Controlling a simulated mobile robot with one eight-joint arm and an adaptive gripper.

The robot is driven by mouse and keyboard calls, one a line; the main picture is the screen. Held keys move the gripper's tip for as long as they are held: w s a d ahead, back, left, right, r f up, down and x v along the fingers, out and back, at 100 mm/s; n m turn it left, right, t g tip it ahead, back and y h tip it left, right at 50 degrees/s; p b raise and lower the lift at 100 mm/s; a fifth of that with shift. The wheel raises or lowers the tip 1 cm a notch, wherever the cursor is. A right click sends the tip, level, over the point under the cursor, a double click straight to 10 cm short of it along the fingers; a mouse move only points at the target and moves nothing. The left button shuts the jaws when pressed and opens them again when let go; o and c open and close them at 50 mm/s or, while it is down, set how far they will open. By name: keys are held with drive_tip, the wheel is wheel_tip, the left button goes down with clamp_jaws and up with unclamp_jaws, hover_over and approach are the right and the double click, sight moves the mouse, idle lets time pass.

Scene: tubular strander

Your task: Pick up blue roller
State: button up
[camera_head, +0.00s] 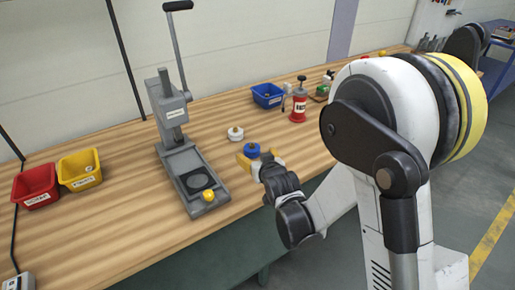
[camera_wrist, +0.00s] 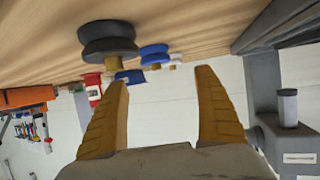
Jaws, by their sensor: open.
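The blue roller (camera_head: 252,150) stands on the wooden bench, just beyond my gripper's yellow fingers in the head view. In the wrist view, which shows the bench upside down, a blue roller (camera_wrist: 154,54) lies beyond the fingertips and between them in the picture. My gripper (camera_head: 260,163) is low over the bench's front edge; its fingers (camera_wrist: 164,78) are apart with nothing between them. A larger-looking dark roller (camera_wrist: 107,40) is nearer the wrist camera, by one fingertip; I cannot make it out in the head view.
A white roller (camera_head: 235,133) stands behind the blue one. A grey lever press (camera_head: 172,130) stands left, with a yellow knob-like piece (camera_head: 209,196) on its base. Red (camera_head: 36,186) and yellow (camera_head: 79,170) bins are far left.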

sight(253, 146)
drive_tip(key=b+x, duration=0.1)
drive_tip(key=x, duration=0.2)
drive_tip(key=b+x, duration=0.1)
drive_tip(key=x, duration=0.2)
drive_tip(key=b+x, duration=0.1)
drive_tip(key=x, duration=0.2)
drive_tip(key=shift+w+d+r, duration=0.1)
drive_tip(key=shift+d, duration=0.3)
drive_tip(key=shift+w+a+b, duration=0.15)
drive_tip(key=shift+w+b, duration=0.15)
drive_tip(key=shift+w, duration=0.1)
drive_tip(key=c, duration=1.5)
